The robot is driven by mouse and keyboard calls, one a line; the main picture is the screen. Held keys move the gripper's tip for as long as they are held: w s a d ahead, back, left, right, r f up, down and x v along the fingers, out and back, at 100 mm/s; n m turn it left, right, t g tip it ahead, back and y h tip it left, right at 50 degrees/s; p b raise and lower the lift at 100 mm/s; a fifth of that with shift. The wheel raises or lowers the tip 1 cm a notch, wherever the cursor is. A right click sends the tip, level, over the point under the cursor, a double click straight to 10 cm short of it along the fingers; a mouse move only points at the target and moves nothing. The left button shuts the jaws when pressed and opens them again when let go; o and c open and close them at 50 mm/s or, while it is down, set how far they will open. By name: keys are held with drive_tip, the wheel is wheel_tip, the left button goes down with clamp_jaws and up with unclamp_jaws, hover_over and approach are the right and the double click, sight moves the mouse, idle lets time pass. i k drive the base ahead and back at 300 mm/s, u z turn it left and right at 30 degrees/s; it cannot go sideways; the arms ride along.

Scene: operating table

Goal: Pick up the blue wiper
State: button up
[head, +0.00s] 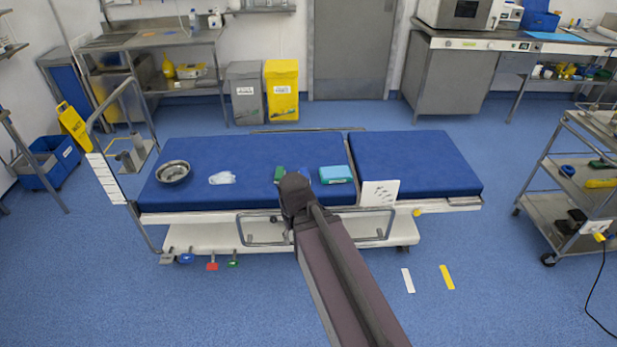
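A light blue, block-shaped item (335,174) lies on the dark blue operating table (410,160), just left of the gap between its two pads. It is the likeliest match for the blue wiper, but its small size leaves this unclear. My dark arm reaches up from the bottom and ends just left of and nearer than this item. The arm's end hides my gripper, so I see no fingers and no grip.
A metal bowl (173,172) and a clear crumpled item (222,178) lie on the table's left part. A white card (379,193) hangs at the near edge. Side rails run along the table.

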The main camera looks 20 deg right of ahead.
sight(305, 171)
drive_tip(key=u, duration=0.05)
drive_tip(key=i, duration=1)
drive_tip(key=z, duration=0.05)
